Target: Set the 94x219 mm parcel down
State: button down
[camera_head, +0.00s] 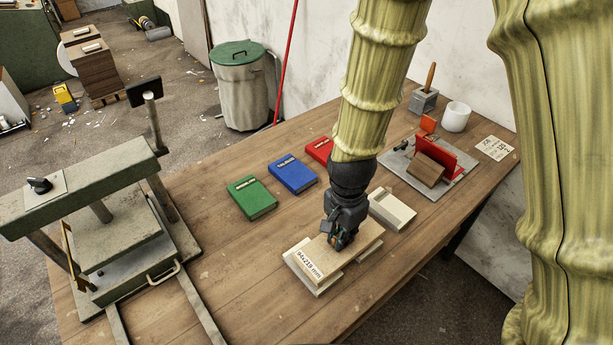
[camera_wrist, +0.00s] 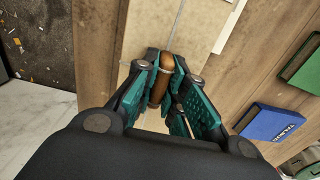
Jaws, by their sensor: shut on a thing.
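The 94x219 mm parcel (camera_head: 366,242) is a tan block with a white label on its near left end. It is at the front middle of the table, over paler board pieces (camera_head: 300,284) whose edges stick out beneath it. I cannot tell if it touches them. My gripper (camera_head: 342,242) is above the parcel's middle. The fingers hide part of the handle and the parcel.
Green (camera_head: 251,197), blue (camera_head: 293,174) and red (camera_head: 319,149) blocks lie behind the parcel. A pale block (camera_head: 392,208) lies close to its right. A grey press (camera_head: 100,235) stands at left. A plate with a red fixture (camera_head: 440,160) and a white cup (camera_head: 456,117) are at back right.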

jog(key=w+p, duration=0.1)
jog(key=w, duration=0.4)
jog(key=w+a+p, duration=0.1)
jog(key=w+p, duration=0.1)
jog(key=w, duration=0.3)
jog(key=w+a+f+p, duration=0.1)
jog(key=w+p, duration=0.1)
jog(key=w, duration=0.4)
jog(key=shift+w+a+f, duration=0.1)
jog(key=shift+f+p, duration=0.55)
jog(key=shift+p, duration=0.2)
jog(key=shift+f+p, duration=0.5)
jog(key=shift+f, duration=0.7)
jog(key=shift+f, duration=0.1)
jog(key=c, duration=1.5)
grip_release()
